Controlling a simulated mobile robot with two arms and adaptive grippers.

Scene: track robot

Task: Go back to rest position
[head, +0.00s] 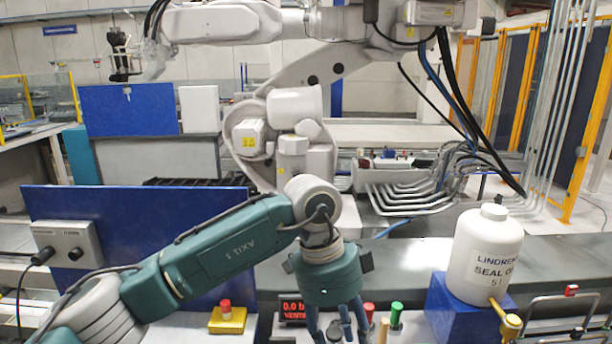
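My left arm comes in from the lower left and bends down near the middle of the head view. My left gripper (338,325) points downward at the bottom edge, above the console. Its blue-grey fingers show apart near their bases, but the tips are cut off or hidden, so I cannot tell whether it is open or shut. No held object is visible. My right gripper is not in view.
A white bottle (482,258) stands on a blue block (448,318) at right. A red button on a yellow box (228,320), a red display (293,309) and a green knob (396,312) lie near the gripper. A blue panel (110,235) stands behind the arm.

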